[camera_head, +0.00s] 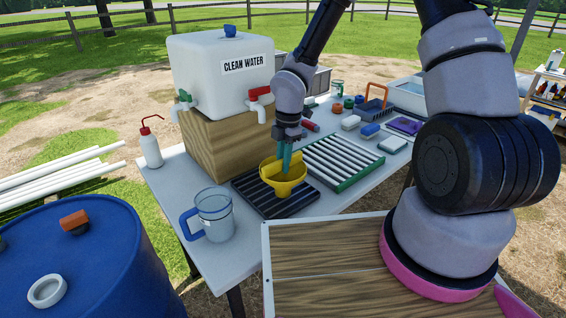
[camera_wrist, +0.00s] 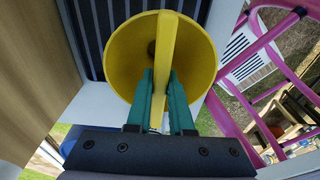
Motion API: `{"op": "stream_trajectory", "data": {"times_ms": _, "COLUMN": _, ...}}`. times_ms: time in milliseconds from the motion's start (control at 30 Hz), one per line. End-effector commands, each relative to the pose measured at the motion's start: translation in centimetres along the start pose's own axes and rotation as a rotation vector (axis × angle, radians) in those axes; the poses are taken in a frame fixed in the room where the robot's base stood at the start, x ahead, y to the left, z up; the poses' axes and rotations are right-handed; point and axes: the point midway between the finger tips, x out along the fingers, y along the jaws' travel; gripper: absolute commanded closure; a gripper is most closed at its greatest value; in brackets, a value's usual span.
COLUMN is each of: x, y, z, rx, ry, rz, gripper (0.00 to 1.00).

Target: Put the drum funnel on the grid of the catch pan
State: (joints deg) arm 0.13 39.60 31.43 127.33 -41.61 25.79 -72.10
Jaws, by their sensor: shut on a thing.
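The drum funnel (camera_head: 285,180) is yellow, with a wide bowl and a flat bar across it. My gripper (camera_head: 286,160) has green fingers shut on that bar. In the wrist view the funnel (camera_wrist: 125,45) fills the middle, with my fingertips (camera_wrist: 162,85) on either side of its bar. The catch pan (camera_head: 252,194) is a dark tray with a ribbed grid on the table, below and around the funnel in the head view. The grid also shows in the wrist view (camera_wrist: 98,30).
A clear jug with a blue handle (camera_head: 214,215) stands left of the pan. A white-slatted rack with green edge (camera_head: 345,160) lies to its right. The clean water tank (camera_head: 215,75) stands on a wooden block (camera_head: 215,145) behind. A blue drum (camera_head: 90,260) is at front left.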

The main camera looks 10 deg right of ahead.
Motion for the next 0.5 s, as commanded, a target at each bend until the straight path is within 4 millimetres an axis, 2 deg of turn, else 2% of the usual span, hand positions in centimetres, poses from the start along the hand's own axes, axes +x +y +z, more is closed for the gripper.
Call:
{"op": "stream_trajectory", "data": {"times_ms": 100, "x": 0.26, "y": 0.01, "z": 0.01, "rx": 0.0, "ry": 0.0, "rz": 0.0, "gripper": 1.0}}
{"op": "stream_trajectory", "data": {"times_ms": 133, "x": 0.25, "y": 0.02, "z": 0.01, "rx": 0.0, "ry": 0.0, "rz": 0.0, "gripper": 0.73}}
{"op": "stream_trajectory", "data": {"times_ms": 200, "x": 0.23, "y": 0.02, "z": 0.02, "rx": 0.0, "ry": 0.0, "rz": 0.0, "gripper": 0.5}}
{"op": "stream_trajectory", "data": {"times_ms": 500, "x": 0.16, "y": 0.02, "z": 0.02, "rx": 0.0, "ry": 0.0, "rz": 0.001, "gripper": 0.5}}
